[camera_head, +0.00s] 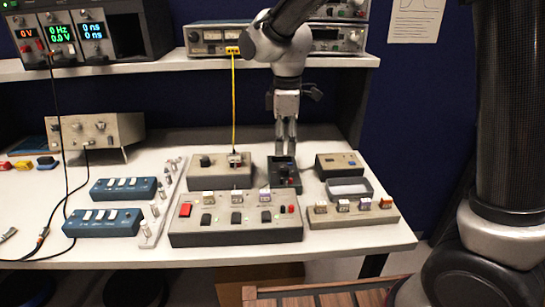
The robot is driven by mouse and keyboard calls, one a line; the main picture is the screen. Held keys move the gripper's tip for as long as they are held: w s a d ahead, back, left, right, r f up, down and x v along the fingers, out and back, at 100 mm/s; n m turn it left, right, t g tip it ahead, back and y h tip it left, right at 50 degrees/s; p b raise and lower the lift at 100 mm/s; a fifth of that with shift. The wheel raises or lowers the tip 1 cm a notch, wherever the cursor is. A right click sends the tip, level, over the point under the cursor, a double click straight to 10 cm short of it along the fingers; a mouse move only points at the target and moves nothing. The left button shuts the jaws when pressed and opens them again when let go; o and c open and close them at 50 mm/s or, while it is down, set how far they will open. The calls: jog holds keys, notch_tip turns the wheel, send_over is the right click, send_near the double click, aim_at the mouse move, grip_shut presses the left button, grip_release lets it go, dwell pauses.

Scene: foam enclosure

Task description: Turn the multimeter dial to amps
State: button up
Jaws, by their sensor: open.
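My gripper (286,148) points straight down over the far end of this box. Its two fingers are slightly apart with nothing seen between them. I cannot tell whether the fingertips touch the box or hover just above it.
A grey box with a yellow cable (219,172) stands just left. A switch panel (235,218) lies in front. A small grey box (340,165) and a tray (349,189) are at right. The instrument shelf (170,70) overhangs the back. Bare bench shows at the front left.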

aim_at(284, 167)
jog(key=shift+w+a+n, duration=0.1)
jog(key=shift+w+n, duration=0.05)
jog(key=shift+n, duration=0.25)
jog(key=shift+f+n, duration=0.1)
jog(key=shift+n, duration=0.3)
notch_tip(284, 167, down, 8)
jog(key=shift+r, duration=0.2)
grip_shut()
